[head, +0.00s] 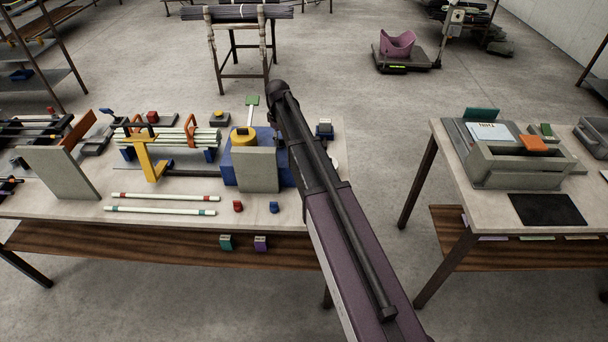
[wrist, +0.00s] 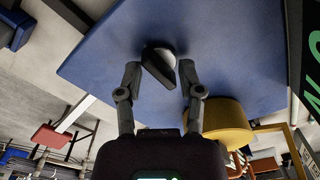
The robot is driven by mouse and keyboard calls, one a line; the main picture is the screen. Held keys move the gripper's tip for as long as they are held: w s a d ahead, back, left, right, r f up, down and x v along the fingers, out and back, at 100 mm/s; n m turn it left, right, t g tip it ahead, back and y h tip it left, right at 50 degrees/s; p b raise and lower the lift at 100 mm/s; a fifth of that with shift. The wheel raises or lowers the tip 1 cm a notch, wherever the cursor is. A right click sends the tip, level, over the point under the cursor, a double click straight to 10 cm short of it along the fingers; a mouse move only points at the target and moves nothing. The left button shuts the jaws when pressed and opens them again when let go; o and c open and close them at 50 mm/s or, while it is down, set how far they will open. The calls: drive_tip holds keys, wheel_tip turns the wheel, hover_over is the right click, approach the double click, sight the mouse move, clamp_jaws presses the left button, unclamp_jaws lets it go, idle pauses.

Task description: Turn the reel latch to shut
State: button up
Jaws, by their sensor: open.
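My gripper (wrist: 160,72) is open, with one finger on each side of the knob. I cannot tell whether either fingertip touches it. A yellow drum (wrist: 222,116), perhaps the reel, is at the right of the blue panel. In the head view the blue housing (head: 228,172) and yellow drum (head: 242,138) are on the left table. My arm hides the gripper and the knob there.
Two banded rods (head: 163,197) lie near the table's front, beside a small red block (head: 238,206). A gap separates the right table (head: 450,150).

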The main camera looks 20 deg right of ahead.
drive_tip(key=m, duration=0.5)
drive_tip(key=shift+m, duration=0.3)
drive_tip(key=m, duration=0.5)
drive_tip(key=shift+r+p, duration=0.35)
wheel_tip(320, 180, up, 14)
drive_tip(key=p, duration=1.4)
drive_tip(key=s+f+n+b, duration=0.1)
drive_tip(key=s+f+b, duration=0.1)
drive_tip(key=s, duration=1.2)
drive_tip(key=s+f+n+b, duration=0.2)
drive_tip(key=s, duration=1.2)
drive_tip(key=shift+s+f, duration=0.2)
drive_tip(key=shift+s, duration=0.05)
